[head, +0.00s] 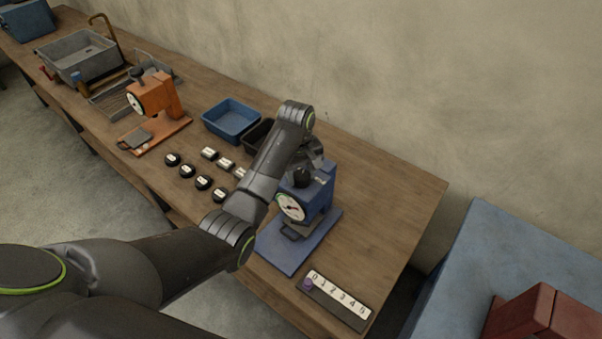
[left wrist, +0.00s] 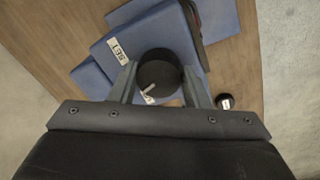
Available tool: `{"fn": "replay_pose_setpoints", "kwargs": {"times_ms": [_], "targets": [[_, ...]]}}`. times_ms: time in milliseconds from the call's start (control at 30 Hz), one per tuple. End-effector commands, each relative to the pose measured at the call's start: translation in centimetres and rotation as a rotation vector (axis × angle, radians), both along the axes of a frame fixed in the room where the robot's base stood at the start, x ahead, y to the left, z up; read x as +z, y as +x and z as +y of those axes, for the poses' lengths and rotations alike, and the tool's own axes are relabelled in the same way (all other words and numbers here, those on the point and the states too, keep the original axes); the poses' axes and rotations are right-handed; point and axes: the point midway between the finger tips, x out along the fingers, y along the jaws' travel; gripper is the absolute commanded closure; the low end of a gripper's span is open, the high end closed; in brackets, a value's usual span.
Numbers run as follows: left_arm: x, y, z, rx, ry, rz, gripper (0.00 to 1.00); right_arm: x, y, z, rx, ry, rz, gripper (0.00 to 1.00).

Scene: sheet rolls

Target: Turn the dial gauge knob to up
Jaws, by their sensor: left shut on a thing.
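The blue dial gauge (head: 321,199) stands on its flat blue base near the right end of the bench, its round white dial (head: 290,207) facing the front. Its black knob (head: 301,179) is on top. In the left wrist view the round knob (left wrist: 160,72) sits between the two fingers, with a white pointer mark (left wrist: 149,95) at its lower edge. A white SET label (left wrist: 117,51) lies on the blue top, up and left of the knob. My left gripper (left wrist: 160,88) is shut on the knob from above. My right gripper is not in view.
An orange gauge (head: 158,97), a blue tray (head: 231,118) and several black weights (head: 187,171) are further left on the bench. A numbered strip with a purple peg (head: 337,299) lies at the front right. Bare bench (head: 400,205) is right of the gauge.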

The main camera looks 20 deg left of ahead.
Motion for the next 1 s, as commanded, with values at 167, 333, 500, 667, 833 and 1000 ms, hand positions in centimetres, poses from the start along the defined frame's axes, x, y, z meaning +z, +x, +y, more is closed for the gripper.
{"fn": "replay_pose_setpoints", "kwargs": {"times_ms": [167,333,500,667,833,1000], "targets": [[0.14,0.09,-0.03,0.166,-0.001,-0.005,0.8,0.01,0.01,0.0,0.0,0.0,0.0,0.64],[0.15,0.08,-0.04,0.326,0.0,-0.006,0.8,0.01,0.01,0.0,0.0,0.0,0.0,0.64],[0.17,0.07,-0.06,0.469,0.0,-0.006,0.8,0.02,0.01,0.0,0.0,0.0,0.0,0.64],[0.17,0.06,-0.08,0.581,-0.001,-0.005,0.8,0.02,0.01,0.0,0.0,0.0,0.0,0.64],[0.17,0.06,-0.07,0.666,-0.001,-0.005,0.8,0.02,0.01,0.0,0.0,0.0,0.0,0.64],[0.16,0.06,-0.06,0.716,0.0,-0.006,0.8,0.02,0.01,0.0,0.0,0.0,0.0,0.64]]}}
